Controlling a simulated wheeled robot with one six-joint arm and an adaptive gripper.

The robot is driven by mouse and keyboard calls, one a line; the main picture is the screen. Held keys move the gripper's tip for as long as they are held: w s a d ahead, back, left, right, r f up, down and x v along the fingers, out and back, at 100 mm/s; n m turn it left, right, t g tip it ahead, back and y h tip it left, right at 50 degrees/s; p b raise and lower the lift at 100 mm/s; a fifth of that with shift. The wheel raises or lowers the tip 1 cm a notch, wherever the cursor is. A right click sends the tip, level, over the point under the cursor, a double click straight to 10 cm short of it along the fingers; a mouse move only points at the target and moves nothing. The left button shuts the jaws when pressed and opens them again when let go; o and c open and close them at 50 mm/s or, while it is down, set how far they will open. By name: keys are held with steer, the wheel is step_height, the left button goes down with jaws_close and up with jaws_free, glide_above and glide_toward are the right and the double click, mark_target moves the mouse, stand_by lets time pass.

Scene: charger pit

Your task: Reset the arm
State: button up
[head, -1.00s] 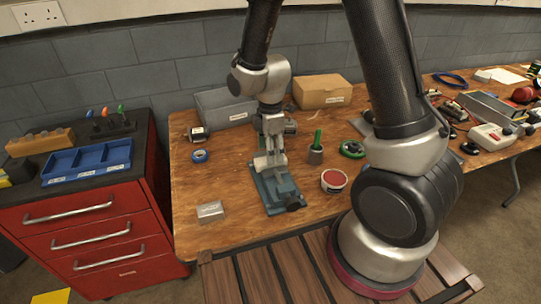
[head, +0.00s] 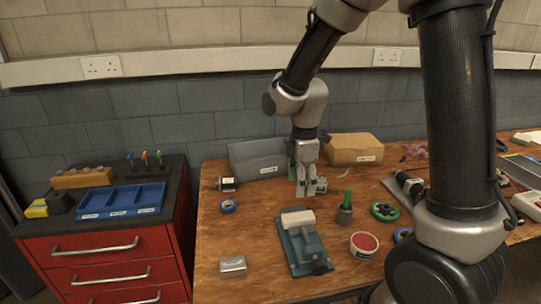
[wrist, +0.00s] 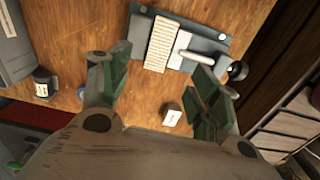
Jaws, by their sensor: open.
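My gripper (head: 306,190) points down over the back of the wooden workbench (head: 265,222), in front of the grey bin and the cardboard box. Its fingers are apart with nothing held between them, as the wrist view (wrist: 162,68) also shows. A blue-grey vise (head: 303,245) with a pale block across its top stands on the bench, nearer the front than my gripper and apart from it. The vise also shows in the wrist view (wrist: 188,45), beyond the fingertips.
A grey bin (head: 257,160) and a cardboard box (head: 355,149) stand at the back. A green-handled tool in a holder (head: 345,213), a red-topped tub (head: 364,245), blue tape (head: 228,206) and a metal block (head: 233,266) are around the vise. A red drawer cabinet (head: 105,263) stands left.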

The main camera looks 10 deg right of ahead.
steer(key=s+d+r+m+t, duration=0.4)
steer(key=s+d+r+m, duration=1.1)
steer(key=s+r+m, duration=0.2)
steer(key=shift+s+r+m, duration=0.3)
steer(key=shift+s+m, duration=0.2)
steer(key=shift+s, duration=0.5)
